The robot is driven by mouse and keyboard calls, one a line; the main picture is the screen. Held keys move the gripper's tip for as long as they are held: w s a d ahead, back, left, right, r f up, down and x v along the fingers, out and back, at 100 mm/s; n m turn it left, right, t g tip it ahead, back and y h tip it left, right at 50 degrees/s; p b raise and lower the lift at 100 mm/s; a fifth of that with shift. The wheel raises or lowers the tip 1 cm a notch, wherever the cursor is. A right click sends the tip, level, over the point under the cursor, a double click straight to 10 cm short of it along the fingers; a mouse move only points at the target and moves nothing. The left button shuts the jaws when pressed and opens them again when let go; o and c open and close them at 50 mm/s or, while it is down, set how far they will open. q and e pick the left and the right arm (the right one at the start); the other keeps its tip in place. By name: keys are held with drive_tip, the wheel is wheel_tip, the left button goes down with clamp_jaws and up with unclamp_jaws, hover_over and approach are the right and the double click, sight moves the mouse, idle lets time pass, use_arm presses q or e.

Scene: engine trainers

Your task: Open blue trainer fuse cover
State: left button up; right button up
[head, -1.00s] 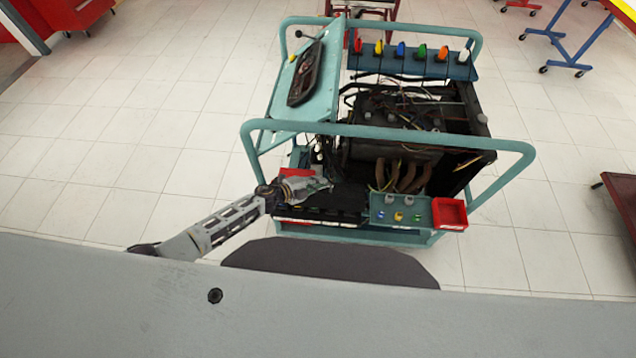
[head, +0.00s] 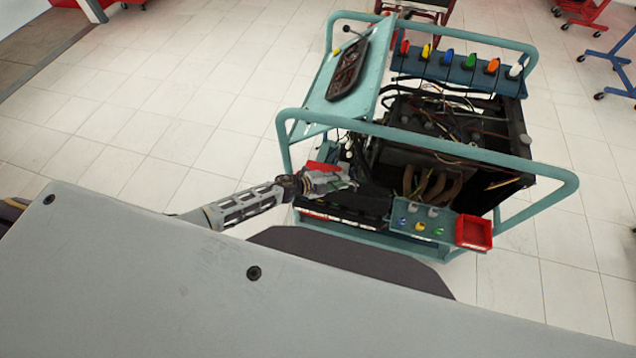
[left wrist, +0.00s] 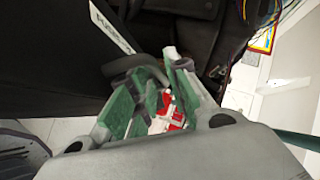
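The blue trainer (head: 427,140) is a teal-framed engine stand in the middle right of the head view. A black box-like part (head: 345,205) at its front left, low in the frame, looks like the fuse box with its cover. In the left wrist view a black panel with a white printed label (left wrist: 112,27) fills the upper left; the lettering is too blurred to read surely. My left gripper (head: 345,184) is at this black part. In the left wrist view its green-padded fingers (left wrist: 156,72) stand apart, with red and white showing between them. Contact is unclear. My right gripper is out of view.
A red tray (head: 474,232) and a small panel with coloured knobs (head: 422,222) are on the trainer's front right. The teal front rail (head: 430,145) runs above my left gripper. Loose wires show near the gripper. The tiled floor left of the trainer is clear.

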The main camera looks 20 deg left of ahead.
use_arm(q)
drive_tip(key=v, duration=1)
drive_tip(key=shift+c, duration=0.4)
